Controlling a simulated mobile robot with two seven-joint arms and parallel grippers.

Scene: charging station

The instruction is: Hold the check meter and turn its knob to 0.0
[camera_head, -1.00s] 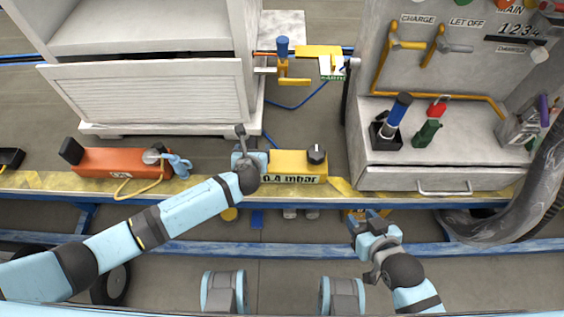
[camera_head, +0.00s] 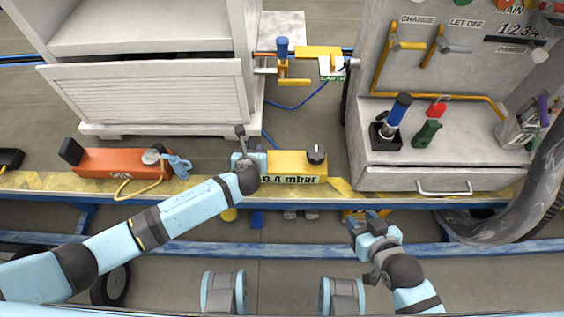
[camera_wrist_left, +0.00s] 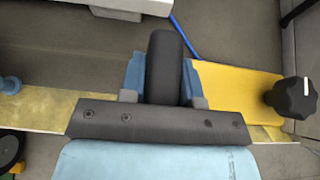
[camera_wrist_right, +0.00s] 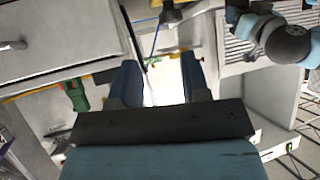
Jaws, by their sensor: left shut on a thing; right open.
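The check meter (camera_head: 290,164) is a yellow box on the yellow-edged ledge, with "0.4 mbar" on its front. Its black knob (camera_head: 316,154) stands on top at the right end; the knob also shows in the left wrist view (camera_wrist_left: 295,97). My left gripper (camera_head: 249,161) is shut on the meter's black handle (camera_wrist_left: 164,68) at its left end, one finger on each side. My right gripper (camera_head: 368,222) is open and empty, in front of and below the ledge, right of the meter and apart from it. In the right wrist view its fingers (camera_wrist_right: 160,82) stand wide apart.
An orange-red device (camera_head: 115,161) with a yellow hose lies left on the ledge. A white cabinet (camera_head: 150,90) stands behind.

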